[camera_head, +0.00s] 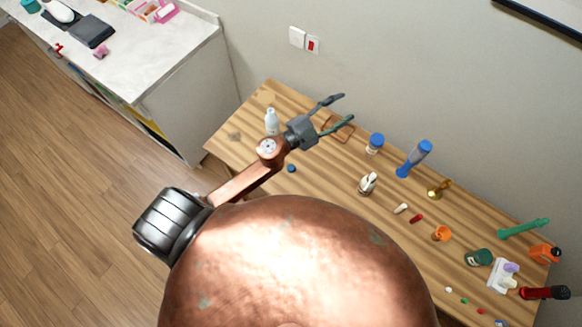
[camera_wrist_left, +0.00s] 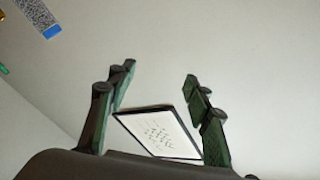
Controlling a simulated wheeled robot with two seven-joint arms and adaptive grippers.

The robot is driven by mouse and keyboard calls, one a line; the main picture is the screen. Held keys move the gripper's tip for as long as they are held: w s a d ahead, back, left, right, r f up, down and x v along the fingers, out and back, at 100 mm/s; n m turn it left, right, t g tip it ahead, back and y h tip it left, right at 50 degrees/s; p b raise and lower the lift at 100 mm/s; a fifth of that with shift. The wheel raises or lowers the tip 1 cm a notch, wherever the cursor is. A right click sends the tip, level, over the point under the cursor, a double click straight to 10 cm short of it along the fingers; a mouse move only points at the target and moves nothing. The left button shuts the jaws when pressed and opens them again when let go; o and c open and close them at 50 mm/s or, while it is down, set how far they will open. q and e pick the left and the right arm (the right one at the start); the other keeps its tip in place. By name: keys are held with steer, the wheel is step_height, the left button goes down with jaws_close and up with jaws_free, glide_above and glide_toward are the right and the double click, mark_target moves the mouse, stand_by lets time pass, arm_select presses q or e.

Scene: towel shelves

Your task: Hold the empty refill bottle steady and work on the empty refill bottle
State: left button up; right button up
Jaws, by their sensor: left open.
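A pale bottle with a light cap (camera_head: 271,121) stands upright near the left end of the wooden table. A second white bottle (camera_head: 367,184) with a dark part stands near the table's middle. I cannot tell for sure which is the empty refill bottle. My left gripper (camera_head: 345,108) is open and empty, to the right of the pale bottle in the picture and apart from it. In the left wrist view the open fingers (camera_wrist_left: 160,90) show with nothing held; neither bottle shows there. My right gripper is not in view.
On the wooden table (camera_head: 240,133) are a blue-lidded jar (camera_head: 375,143), a blue bottle (camera_head: 414,158), a brown tray (camera_head: 338,129), a blue cap (camera_head: 291,168) and several small items to the right. A white counter (camera_head: 150,75) stands left. The wall is behind.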

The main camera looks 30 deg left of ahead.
arm_select(q)
steer(key=s+d+f+m+g+h, duration=0.2)
steer(key=d+m+g, duration=0.2)
steer(key=d, duration=0.2)
steer(key=s+d+f+m+g+h, duration=0.2)
steer(key=s+d+f+m+g, duration=0.1)
steer(key=d+m+g, duration=0.15)
steer(key=m+g+y+p, duration=0.1)
steer(key=m+g+y, duration=0.1)
steer(key=g+y, duration=0.9)
glide_above(292, 168)
step_height(292, 168, down, 21)
steer(key=shift+w+f+t+y, duration=0.1)
steer(key=shift+f+t+y, duration=0.05)
steer(key=shift+t+y, duration=0.9)
steer(key=shift+d, duration=0.1)
steer(key=shift+f, duration=1.3)
